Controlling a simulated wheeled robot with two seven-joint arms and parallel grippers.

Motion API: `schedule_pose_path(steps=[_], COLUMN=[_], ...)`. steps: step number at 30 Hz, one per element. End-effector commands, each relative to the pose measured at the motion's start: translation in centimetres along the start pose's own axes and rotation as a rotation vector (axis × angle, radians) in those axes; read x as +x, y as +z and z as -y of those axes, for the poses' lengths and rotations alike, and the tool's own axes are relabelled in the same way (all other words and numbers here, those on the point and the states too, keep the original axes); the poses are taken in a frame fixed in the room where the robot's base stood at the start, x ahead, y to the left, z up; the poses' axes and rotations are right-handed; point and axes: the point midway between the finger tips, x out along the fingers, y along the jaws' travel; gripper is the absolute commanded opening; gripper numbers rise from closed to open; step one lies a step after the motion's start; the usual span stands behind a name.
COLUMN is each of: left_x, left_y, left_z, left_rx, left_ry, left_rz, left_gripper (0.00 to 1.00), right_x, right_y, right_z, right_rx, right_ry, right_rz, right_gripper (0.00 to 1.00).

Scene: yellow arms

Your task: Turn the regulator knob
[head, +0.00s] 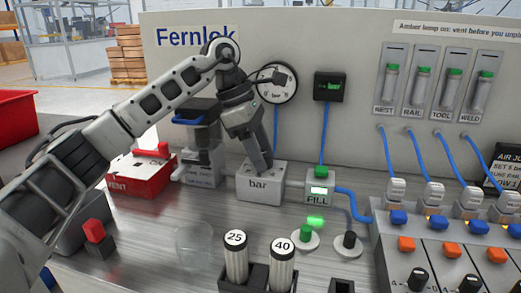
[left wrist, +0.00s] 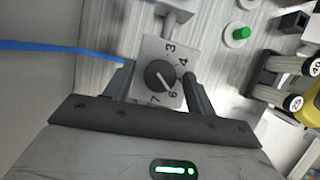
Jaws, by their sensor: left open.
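The regulator is a light grey block marked "bar" (head: 261,185) on the metal bench. Its dark round knob (left wrist: 160,74) shows in the left wrist view, on a plate with the numbers 3, 4, 6 and 7 visible around it. A pale pointer mark on the knob seems to aim near the 6. My left gripper (head: 262,165) is over the block, pointing down. In the left wrist view its two fingers (left wrist: 158,80) are apart, one on each side of the knob; I cannot tell whether they touch it. In the head view the gripper hides the knob. My right gripper is not in view.
A round gauge (head: 279,83) is on the panel behind, partly covered by my arm. A FILL block (head: 319,192) with a green top stands close right. Labelled cylinders (head: 236,258) are in front. A red VENT box (head: 140,175) is left. Blue hoses run nearby.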

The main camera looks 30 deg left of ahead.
Motion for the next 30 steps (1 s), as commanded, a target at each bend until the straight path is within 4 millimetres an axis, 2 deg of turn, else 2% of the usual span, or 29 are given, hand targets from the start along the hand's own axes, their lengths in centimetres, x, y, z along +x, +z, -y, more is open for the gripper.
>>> schedule_pose_path(steps=[4,9,16,24,30], left_x=[-0.01,-0.03,-0.11,-0.12,-0.09], left_y=[0.02,0.02,0.01,0.06,0.09], left_z=[0.00,0.00,0.06,0.27,0.27], left_rx=[0.000,0.000,-0.050,-0.337,-0.447], left_ry=[0.000,0.000,0.022,0.142,0.188], left_rz=[0.000,0.000,-0.001,-0.001,0.000], left_gripper=[0.56,0.11,0.11,0.11,0.11], right_x=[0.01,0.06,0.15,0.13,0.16], right_y=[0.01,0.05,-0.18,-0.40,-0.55], right_z=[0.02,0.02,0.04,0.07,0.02], right_rx=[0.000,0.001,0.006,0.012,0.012], right_ry=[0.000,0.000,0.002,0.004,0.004], right_rz=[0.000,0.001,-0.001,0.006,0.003], right_gripper=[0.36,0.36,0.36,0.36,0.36])
